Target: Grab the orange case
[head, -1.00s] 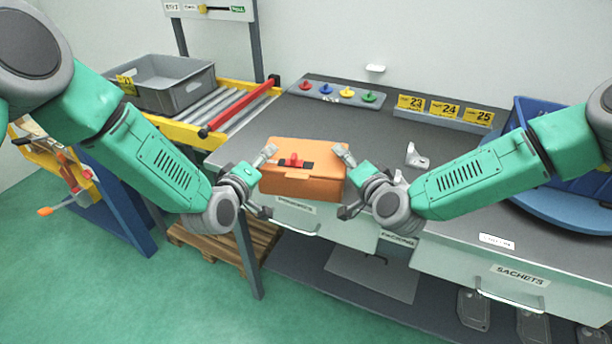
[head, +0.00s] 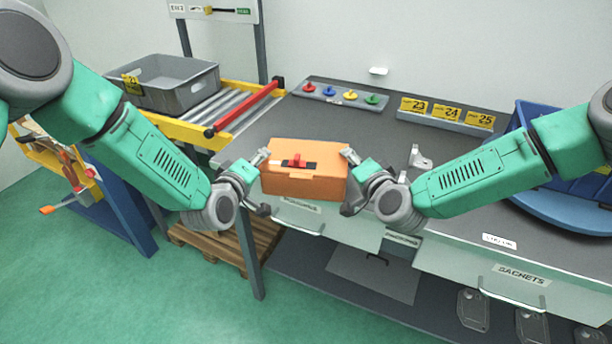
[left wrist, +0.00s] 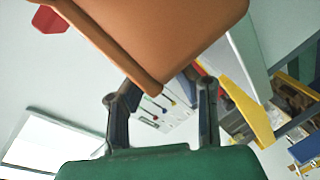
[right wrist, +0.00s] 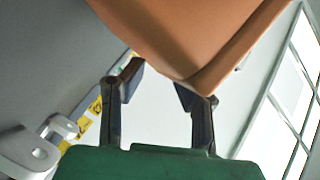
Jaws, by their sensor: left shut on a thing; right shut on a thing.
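The orange case (head: 305,185), with a red catch (head: 295,161) on a dark strip on its lid, is at the front edge of the grey worktop. My left gripper (head: 263,183) is shut on its left end and my right gripper (head: 348,182) on its right end. The case fills the top of the left wrist view (left wrist: 165,35) and of the right wrist view (right wrist: 190,30), close against the fingers. I cannot tell whether its underside touches the worktop.
The grey worktop (head: 365,135) is mostly clear behind the case. A light bracket (head: 419,158) stands to its right. Coloured knobs on a strip (head: 340,95) and yellow number labels (head: 447,112) line the back. A grey bin (head: 170,85) is at left, a blue bin (head: 560,190) at right.

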